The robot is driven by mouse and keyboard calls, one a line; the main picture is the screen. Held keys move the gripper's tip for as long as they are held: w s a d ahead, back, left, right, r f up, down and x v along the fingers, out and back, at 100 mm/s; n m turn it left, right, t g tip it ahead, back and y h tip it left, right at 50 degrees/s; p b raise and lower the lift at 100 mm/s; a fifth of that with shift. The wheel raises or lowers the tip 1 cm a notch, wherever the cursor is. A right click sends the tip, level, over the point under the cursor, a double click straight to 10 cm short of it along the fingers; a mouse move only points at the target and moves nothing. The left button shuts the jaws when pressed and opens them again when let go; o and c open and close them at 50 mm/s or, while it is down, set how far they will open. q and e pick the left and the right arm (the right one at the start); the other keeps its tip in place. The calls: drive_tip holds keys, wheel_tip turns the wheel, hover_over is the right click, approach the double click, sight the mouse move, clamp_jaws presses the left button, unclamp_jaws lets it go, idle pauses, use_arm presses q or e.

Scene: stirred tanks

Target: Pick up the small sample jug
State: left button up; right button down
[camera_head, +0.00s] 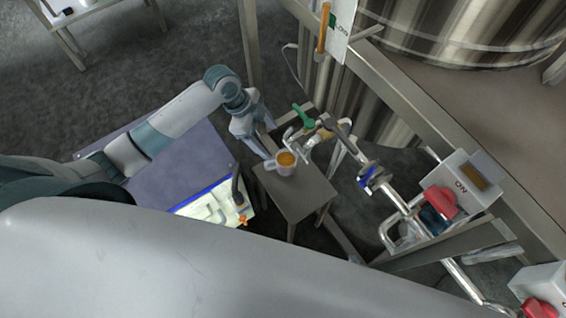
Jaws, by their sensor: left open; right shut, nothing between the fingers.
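The small sample jug (286,162) stands upright on a small grey stool (297,193) in the middle of the head view. It is pale, with an orange-yellow inside, and its handle points left. My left gripper (268,143) is open just above and to the left of the jug in the picture. Its fingers point toward the jug's handle side, and nothing shows between them. I cannot tell the exact gap to the jug. My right gripper is not visible.
Pipes with a green-handled valve (304,117) and a blue-marked fitting (372,178) stand close behind and right of the stool. A steel tank (470,25) and frame rise at upper right. A red-switch box (467,182) is at right. A blue-grey surface (180,168) lies left.

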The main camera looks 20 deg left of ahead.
sight(279, 153)
use_arm(q)
drive_tip(key=x, duration=0.7)
drive_tip(key=shift+f, duration=0.1)
drive_tip(key=shift+d+f, duration=0.25)
drive_tip(key=shift+f, duration=0.3)
use_arm(e)
drive_tip(key=shift+s+a, duration=0.2)
drive_tip(key=shift+s, duration=0.1)
use_arm(q)
drive_tip(key=shift+d+f+p, duration=0.2)
drive_tip(key=shift+f+p, duration=0.1)
drive_tip(key=shift+f, duration=0.1)
drive_tip(key=x, duration=0.3)
drive_tip(key=shift+s, duration=0.2)
drive_tip(key=shift+d+f, duration=0.15)
drive_tip(key=shift+f, duration=0.4)
use_arm(e)
drive_tip(key=shift+w+a+r+t, duration=0.3)
drive_tip(key=shift+w+a+t, duration=0.05)
drive_tip(key=shift+t, duration=0.05)
